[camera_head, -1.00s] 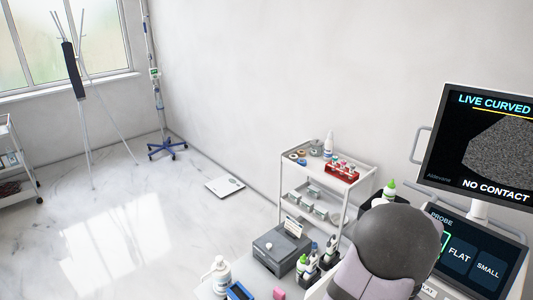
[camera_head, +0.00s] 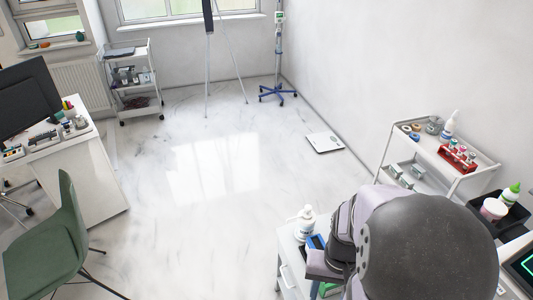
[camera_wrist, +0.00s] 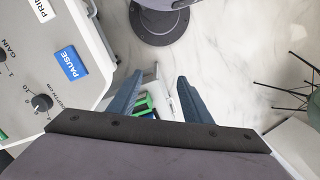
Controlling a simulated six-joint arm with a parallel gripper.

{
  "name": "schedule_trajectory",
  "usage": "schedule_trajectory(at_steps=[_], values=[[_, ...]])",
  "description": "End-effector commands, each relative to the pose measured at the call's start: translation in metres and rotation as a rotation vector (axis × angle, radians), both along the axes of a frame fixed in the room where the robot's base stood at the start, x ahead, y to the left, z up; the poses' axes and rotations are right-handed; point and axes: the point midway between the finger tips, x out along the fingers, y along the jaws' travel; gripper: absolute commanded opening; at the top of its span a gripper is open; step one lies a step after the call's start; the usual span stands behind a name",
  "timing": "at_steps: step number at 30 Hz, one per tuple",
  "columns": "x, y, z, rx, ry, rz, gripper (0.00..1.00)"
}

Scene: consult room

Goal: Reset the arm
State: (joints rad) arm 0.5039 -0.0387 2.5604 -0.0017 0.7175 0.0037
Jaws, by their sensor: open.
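My arm (camera_head: 425,250) fills the lower right of the head view, with its large dark rounded link nearest the camera. My gripper cannot be made out there. In the wrist view my gripper (camera_wrist: 158,84) is open, with two blue-grey fingers apart and nothing held between them. Beyond the gap, green and blue items (camera_wrist: 146,106) lie on a white surface, partly hidden by the fingers and the gripper body.
A console panel (camera_wrist: 95,85) with a blue PAUSE button and knobs lies left of the fingers. My arm partly covers a white cart (camera_head: 288,250) with a pump bottle (camera_head: 305,222). A trolley (camera_head: 430,145) stands right, a green chair (camera_head: 50,235) and desk (camera_head: 95,180) left. The middle floor is clear.

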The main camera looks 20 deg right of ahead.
Motion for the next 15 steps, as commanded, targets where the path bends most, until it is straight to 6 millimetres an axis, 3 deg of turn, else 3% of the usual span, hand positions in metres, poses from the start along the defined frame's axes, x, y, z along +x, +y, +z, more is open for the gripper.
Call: schedule_trajectory(at_steps=[6, 15], values=[[0.034, 0.054, 0.017, -0.027, -0.074, 0.297, 0.45], [0.042, 0.095, 0.021, -0.026, -0.096, 0.490, 0.45]])
